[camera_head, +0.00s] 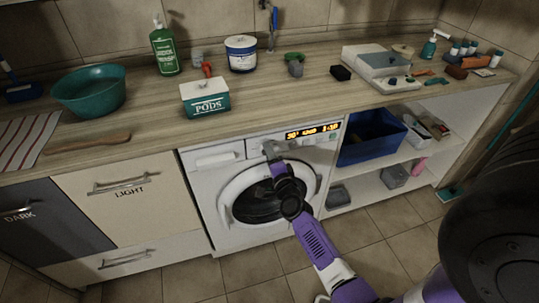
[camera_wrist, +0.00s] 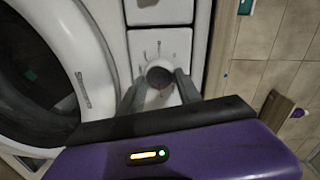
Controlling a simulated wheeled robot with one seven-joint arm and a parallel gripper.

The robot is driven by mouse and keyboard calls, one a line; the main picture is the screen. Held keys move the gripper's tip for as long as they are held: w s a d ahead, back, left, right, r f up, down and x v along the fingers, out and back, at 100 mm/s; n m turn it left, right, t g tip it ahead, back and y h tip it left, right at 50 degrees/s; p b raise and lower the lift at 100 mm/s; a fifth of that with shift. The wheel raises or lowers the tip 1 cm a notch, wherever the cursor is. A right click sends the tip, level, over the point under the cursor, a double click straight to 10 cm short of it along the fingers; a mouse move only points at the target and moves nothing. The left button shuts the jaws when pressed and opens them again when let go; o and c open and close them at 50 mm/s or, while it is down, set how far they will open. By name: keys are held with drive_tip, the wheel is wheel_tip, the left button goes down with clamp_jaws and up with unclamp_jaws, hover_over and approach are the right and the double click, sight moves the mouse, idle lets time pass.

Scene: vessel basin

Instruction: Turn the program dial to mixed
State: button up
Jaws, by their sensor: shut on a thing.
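The program dial (camera_wrist: 158,77) is a round grey knob on the white front panel of the washing machine (camera_head: 205,182). Small marks surround it in the wrist view, too small to read. My gripper (camera_wrist: 159,88) has one finger on each side of the dial and is shut on it. In the head view my gripper (camera_head: 272,151) covers the dial at the panel. The display (camera_head: 313,132) to its right is lit with orange text; I cannot read its middle word surely.
The round washer door (camera_head: 227,205) is closed, just below my gripper. The counter (camera_head: 140,122) above holds a PODS box (camera_head: 206,98), a teal basin (camera_head: 90,91) and bottles. Open shelves with a blue bin (camera_head: 370,148) stand to the right.

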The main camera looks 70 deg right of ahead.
drive_tip(key=o, duration=1.4)
drive_tip(key=shift+c, duration=0.2)
drive_tip(key=p+v, duration=0.1)
drive_tip(key=v, duration=0.6)
drive_tip(key=shift+s+a, duration=0.2)
drive_tip(key=shift+s, duration=0.1)
